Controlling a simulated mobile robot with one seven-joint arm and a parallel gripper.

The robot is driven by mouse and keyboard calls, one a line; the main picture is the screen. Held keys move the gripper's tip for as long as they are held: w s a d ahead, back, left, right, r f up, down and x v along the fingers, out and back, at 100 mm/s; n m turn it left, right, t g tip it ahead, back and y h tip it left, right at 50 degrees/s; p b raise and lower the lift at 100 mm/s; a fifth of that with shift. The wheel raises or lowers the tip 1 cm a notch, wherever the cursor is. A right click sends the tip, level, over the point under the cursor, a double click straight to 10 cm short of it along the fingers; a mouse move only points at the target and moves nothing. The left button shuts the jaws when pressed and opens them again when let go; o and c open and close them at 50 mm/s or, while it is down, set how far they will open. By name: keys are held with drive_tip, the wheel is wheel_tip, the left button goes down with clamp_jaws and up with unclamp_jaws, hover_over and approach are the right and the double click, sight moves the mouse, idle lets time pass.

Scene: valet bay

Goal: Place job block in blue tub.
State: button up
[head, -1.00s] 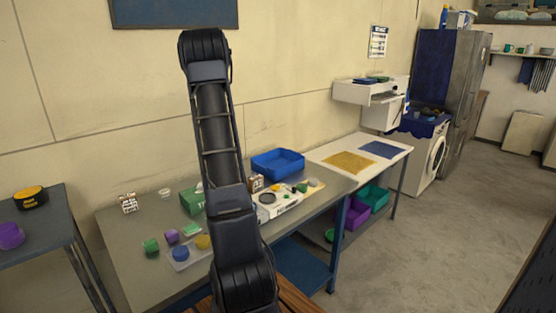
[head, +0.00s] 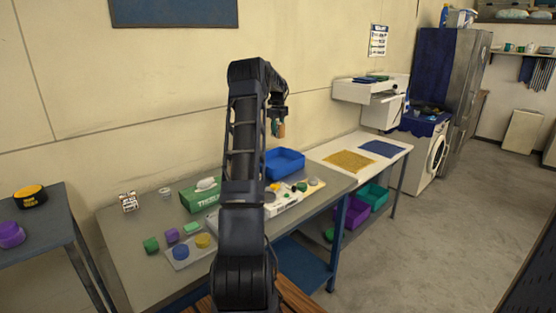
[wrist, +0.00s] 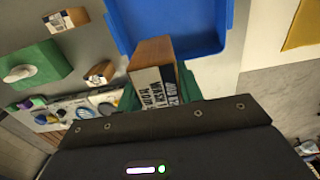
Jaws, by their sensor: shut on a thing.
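My gripper (head: 278,121) is shut on the job block (head: 281,130), a small wood-brown block held high above the bench. In the wrist view the job block (wrist: 152,62) shows a bare brown face and a white face with dark print, between green fingertips (wrist: 158,92). The blue tub (head: 286,166) stands on the bench, below the gripper in the head view. In the wrist view the blue tub (wrist: 190,48) lies beyond the block, whose far end overlaps the tub's near edge. The visible part of the tub's inside looks empty.
A green tissue box (head: 200,197), a printed block (head: 128,202) and a tray (head: 188,252) with coloured pieces share the bench. Another printed block (wrist: 100,73) lies near the tub. A yellow mat (head: 349,161) and blue mat (head: 382,149) lie to the right.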

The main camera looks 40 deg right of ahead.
wheel_tip(320, 180, down, 20)
drive_tip(key=shift+r, duration=0.2)
idle(0.4)
drive_tip(key=shift+f, duration=0.15)
drive_tip(key=o, duration=1)
drive_tip(key=shift+o, duration=0.2)
wheel_tip(320, 180, up, 12)
drive_tip(key=shift+r, duration=0.2)
